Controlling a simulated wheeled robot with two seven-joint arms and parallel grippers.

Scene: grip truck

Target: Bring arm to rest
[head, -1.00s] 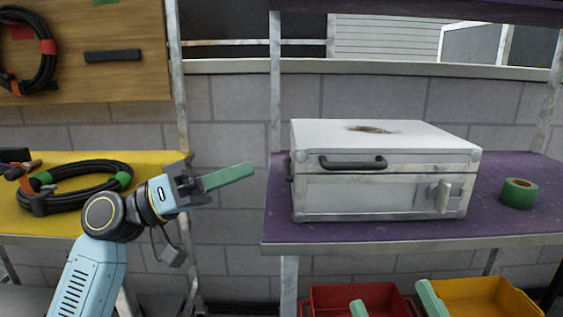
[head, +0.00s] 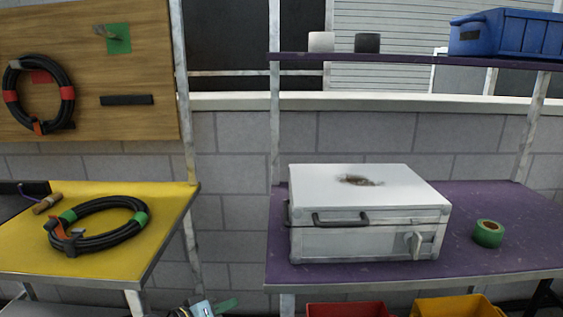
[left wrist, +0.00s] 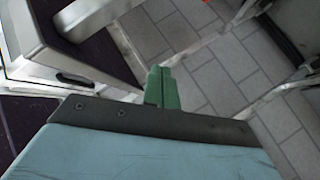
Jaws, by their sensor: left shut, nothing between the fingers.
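My left gripper (head: 226,305) shows at the bottom edge of the head view, low in front of the gap between the yellow and purple shelves. Most of its arm is cut off by the frame. In the left wrist view its green fingers (left wrist: 161,88) are together, shut and empty, above a grey tiled floor (left wrist: 225,75). My right gripper is not in view.
A white case (head: 365,215) and green tape roll (head: 488,233) sit on the purple shelf (head: 330,272). A coiled black cable (head: 100,240) lies on the yellow shelf (head: 165,225). Red (head: 347,309) and yellow bins (head: 458,306) stand below. A blue bin (head: 510,35) sits above.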

